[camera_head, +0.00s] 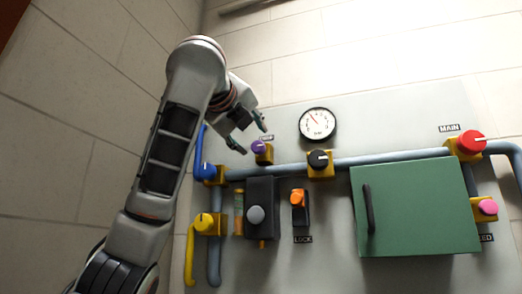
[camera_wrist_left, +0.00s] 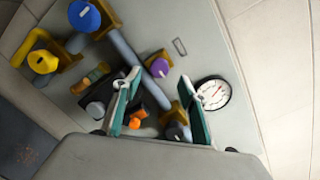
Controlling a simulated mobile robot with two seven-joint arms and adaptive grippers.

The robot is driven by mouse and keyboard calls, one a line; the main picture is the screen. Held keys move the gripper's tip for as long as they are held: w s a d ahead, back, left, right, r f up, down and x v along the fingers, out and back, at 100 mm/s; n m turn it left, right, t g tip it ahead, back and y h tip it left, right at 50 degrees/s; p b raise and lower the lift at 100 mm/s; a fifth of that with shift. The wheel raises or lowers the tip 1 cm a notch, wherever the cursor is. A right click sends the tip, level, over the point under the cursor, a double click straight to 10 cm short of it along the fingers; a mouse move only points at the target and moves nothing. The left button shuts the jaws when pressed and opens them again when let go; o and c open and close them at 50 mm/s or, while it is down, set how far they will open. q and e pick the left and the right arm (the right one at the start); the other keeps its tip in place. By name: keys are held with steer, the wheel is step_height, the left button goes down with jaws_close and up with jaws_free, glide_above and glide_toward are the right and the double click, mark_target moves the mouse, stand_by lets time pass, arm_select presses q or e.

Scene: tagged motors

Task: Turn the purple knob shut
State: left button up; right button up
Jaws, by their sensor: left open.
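The purple knob (camera_head: 259,146) sits on a yellow mount on the grey panel, left of the gauge. It also shows in the left wrist view (camera_wrist_left: 160,68), beyond the fingertips, with a pale mark on its face. My left gripper (camera_head: 254,134) is open and hangs close to the purple knob, above and to its left in the head view. In the left wrist view its two teal fingers (camera_wrist_left: 158,85) are spread, with nothing held between them. I cannot tell whether a finger touches the knob. My right gripper is in neither view.
Near the purple knob are a black knob (camera_head: 318,159), a round gauge (camera_head: 317,124) and a grey pipe (camera_head: 390,157). Blue (camera_wrist_left: 85,16) and yellow (camera_head: 204,221) knobs lie left. A green door (camera_head: 420,205), red knob (camera_head: 470,142) and pink knob (camera_head: 487,207) are at right.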

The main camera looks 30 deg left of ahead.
mark_target(257, 146)
arm_select(q)
steer(key=p+x, duration=0.2)
steer(key=x, duration=0.2)
steer(key=shift+p+x, duration=0.55)
steer(key=shift+x, duration=0.95)
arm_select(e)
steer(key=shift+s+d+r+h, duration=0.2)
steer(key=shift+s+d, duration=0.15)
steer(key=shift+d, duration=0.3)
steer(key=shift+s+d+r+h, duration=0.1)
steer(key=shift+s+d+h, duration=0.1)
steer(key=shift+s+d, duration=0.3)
arm_select(q)
steer(key=shift+a, duration=0.1)
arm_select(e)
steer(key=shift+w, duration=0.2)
arm_select(q)
steer(key=c, duration=1.1)
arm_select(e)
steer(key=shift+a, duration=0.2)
